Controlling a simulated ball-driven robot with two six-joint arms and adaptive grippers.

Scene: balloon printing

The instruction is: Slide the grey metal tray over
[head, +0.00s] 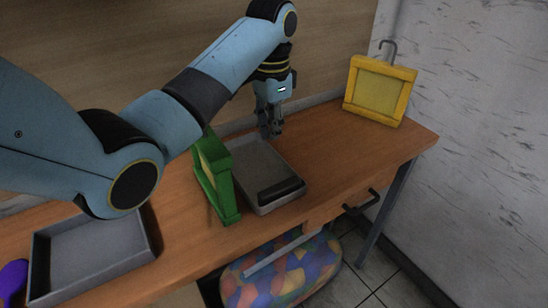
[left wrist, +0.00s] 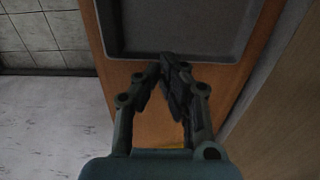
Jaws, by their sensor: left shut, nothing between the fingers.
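A grey metal tray (head: 257,157) lies on the wooden table, with a black bar (head: 281,190) in its near end. Another grey tray (head: 97,256) lies at the table's left, partly behind my left arm. My left gripper (head: 270,134) points down at the far end of the middle tray, shut and empty. In the left wrist view its fingertips (left wrist: 172,60) overlap the edge of a grey tray (left wrist: 178,52); I cannot tell whether they touch it. My right gripper is not in view.
A green frame (head: 216,177) stands close against the middle tray's left side. A yellow frame with a hook (head: 380,91) stands at the table's back right. Table (head: 340,155) to the tray's right is clear. A purple object (head: 12,277) lies far left.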

